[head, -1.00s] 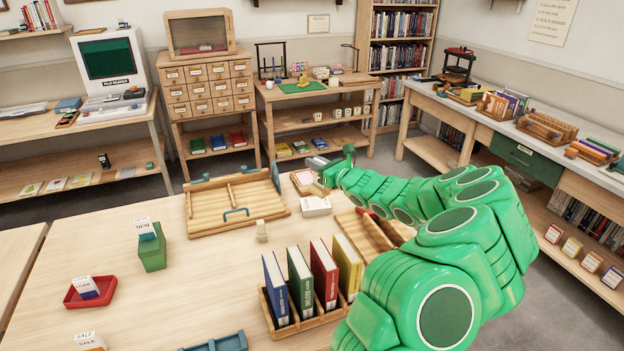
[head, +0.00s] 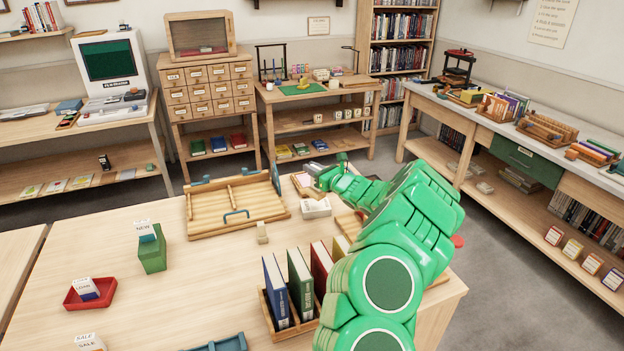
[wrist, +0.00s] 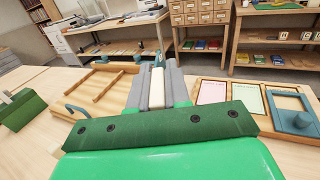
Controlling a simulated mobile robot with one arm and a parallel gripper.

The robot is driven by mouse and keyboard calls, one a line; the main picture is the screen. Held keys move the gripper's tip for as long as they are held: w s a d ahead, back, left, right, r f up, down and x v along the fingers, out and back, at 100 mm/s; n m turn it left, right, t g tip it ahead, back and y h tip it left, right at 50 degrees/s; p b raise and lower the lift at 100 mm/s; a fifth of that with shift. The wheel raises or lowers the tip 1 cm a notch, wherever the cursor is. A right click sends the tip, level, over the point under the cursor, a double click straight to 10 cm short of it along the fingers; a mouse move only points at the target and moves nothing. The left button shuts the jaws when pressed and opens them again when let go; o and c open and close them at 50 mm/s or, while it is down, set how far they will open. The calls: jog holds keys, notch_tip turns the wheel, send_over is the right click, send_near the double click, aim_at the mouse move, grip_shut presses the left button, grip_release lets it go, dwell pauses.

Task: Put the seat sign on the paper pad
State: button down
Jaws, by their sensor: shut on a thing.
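My gripper (head: 309,171) is over the far edge of the near table, beyond the white slab. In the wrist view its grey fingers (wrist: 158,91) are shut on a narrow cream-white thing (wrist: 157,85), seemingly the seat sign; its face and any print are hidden. A white slab (head: 316,208) on the table, nearer than the gripper, looks like the paper pad. A framed wooden tray with pink (wrist: 212,93) and green (wrist: 246,103) sheets lies right of the fingers in the wrist view.
A wooden tray with blue handles (head: 206,217) lies left of the gripper. A book rack (head: 308,322) stands nearer, partly behind my arm. A small cream block (head: 262,234), green box (head: 152,253) and red tray (head: 73,299) also stand on the table. Table space between them is clear.

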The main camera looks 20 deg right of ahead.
aim_at(312, 179)
jog(key=shift+w+d+f, duration=0.1)
jog(key=shift+w+f, duration=0.35)
jog(key=shift+f, duration=0.15)
jog(key=shift+f, duration=0.1)
jog(key=shift+w+f, duration=0.2)
jog(key=shift+f, duration=1.4)
jog(key=shift+f, duration=0.15)
jog(key=c, duration=1.1)
grip_release()
